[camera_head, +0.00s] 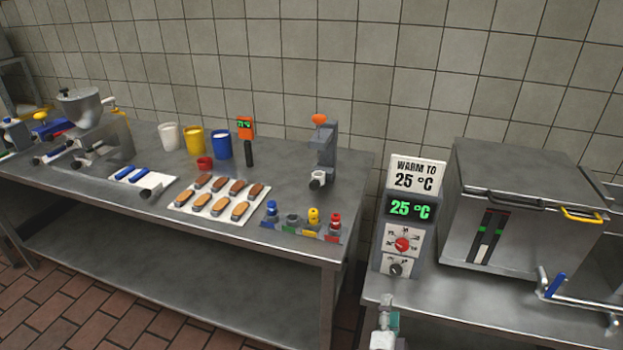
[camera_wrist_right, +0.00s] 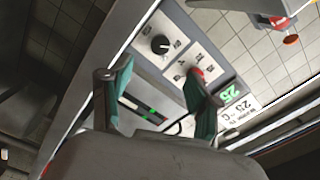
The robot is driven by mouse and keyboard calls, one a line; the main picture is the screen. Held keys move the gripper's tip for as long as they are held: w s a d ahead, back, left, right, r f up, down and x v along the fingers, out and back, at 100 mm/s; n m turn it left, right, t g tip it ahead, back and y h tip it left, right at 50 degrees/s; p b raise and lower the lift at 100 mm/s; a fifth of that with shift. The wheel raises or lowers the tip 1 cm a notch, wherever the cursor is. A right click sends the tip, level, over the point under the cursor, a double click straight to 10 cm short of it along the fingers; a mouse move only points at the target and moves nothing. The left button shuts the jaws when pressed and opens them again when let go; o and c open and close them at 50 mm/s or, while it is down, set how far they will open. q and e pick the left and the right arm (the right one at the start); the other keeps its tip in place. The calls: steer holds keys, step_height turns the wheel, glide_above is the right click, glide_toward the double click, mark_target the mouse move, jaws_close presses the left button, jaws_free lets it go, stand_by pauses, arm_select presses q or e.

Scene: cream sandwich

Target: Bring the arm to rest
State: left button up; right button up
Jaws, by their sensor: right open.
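My right gripper (camera_head: 385,322) shows at the bottom of the head view, in front of the steel table on the right and below the control post (camera_head: 402,215). In the right wrist view, my right gripper (camera_wrist_right: 157,92) has its two teal-padded fingers spread wide apart with nothing between them. Beyond the fingers that view shows the control panel with a black knob (camera_wrist_right: 160,44), a red knob (camera_wrist_right: 197,72) and a green display (camera_wrist_right: 229,94). My left gripper is not seen.
The post's sign and display both read 25 °C. A lidded steel box (camera_head: 530,200) stands right of it. The left table (camera_head: 260,185) holds a white tray (camera_head: 187,206) of oval biscuits, coloured cups, an orange-topped stand (camera_head: 322,150) and several small coloured bottles.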

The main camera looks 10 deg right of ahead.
steer(key=s+a+f+n+g+y, duration=0.1)
steer(key=s+a+f+n+y, duration=0.25)
steer(key=f, duration=0.45)
steer(key=s+a+f+n+g+y, duration=0.2)
steer(key=s+a+f+n, duration=0.25)
steer(key=f, duration=0.25)
steer(key=s+a+f+n+g+y, duration=0.1)
steer(key=s+a+f+n+y, duration=0.3)
steer(key=f, duration=0.4)
steer(key=s+d+f+n+g, duration=0.1)
steer(key=s+f+n+g, duration=0.2)
steer(key=s, duration=0.7)
steer(key=s+d+f+n+g, duration=0.1)
steer(key=s+f+n+g, duration=0.2)
steer(key=s+f, duration=0.4)
steer(key=s+d+f+n+g, duration=0.2)
steer(key=s+f+n+g, duration=0.1)
steer(key=s, duration=1)
step_height(320, 180, down, 2)
steer(key=shift+s+f+n+g, duration=0.25)
steer(key=shift+s+n+g, duration=0.15)
steer(key=shift+g, duration=0.3)
steer(key=shift+d, duration=0.1)
